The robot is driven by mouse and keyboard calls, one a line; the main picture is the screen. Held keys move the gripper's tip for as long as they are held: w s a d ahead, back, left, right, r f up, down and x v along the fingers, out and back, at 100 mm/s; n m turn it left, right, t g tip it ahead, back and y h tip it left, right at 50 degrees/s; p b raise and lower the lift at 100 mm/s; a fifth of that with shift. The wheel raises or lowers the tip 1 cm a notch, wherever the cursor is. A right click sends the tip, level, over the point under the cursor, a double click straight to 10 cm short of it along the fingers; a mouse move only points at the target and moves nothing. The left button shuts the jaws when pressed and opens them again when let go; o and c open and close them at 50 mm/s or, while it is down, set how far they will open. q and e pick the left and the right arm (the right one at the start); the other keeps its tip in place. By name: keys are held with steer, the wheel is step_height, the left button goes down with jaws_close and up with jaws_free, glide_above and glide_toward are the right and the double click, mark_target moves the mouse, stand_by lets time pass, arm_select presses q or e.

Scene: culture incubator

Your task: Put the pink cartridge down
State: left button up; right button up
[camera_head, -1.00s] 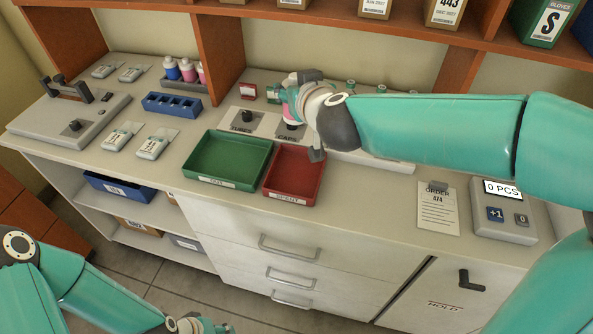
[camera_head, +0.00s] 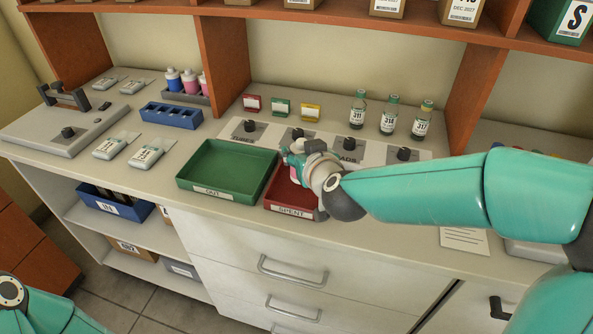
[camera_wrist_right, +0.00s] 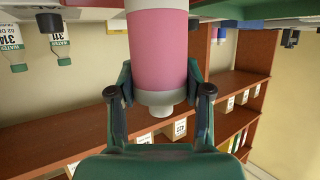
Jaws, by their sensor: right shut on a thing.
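The pink cartridge (camera_wrist_right: 158,50) is between the fingers of my right gripper (camera_wrist_right: 160,85) in the right wrist view, its pale nozzle end toward the palm. I cannot tell whether the cartridge touches anything. The gripper and forearm cover part of the tray. Only part of my left arm shows at the lower left; its gripper is out of view.
A green OUT tray (camera_head: 226,171) stands just left of the red tray. A blue rack (camera_head: 171,115) and a holder with blue and pink cartridges (camera_head: 186,97) are further left. Several black knobs stand behind the trays, with labelled bottles (camera_head: 389,116) at the back right.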

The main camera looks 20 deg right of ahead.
steer(key=shift+f+b, duration=0.6)
steer(key=shift+f, duration=1.2)
steer(key=shift+f, duration=0.15)
steer(key=o, duration=1.2)
steer(key=p+v, duration=0.2)
steer(key=v, duration=1)
steer(key=shift+p, duration=0.35)
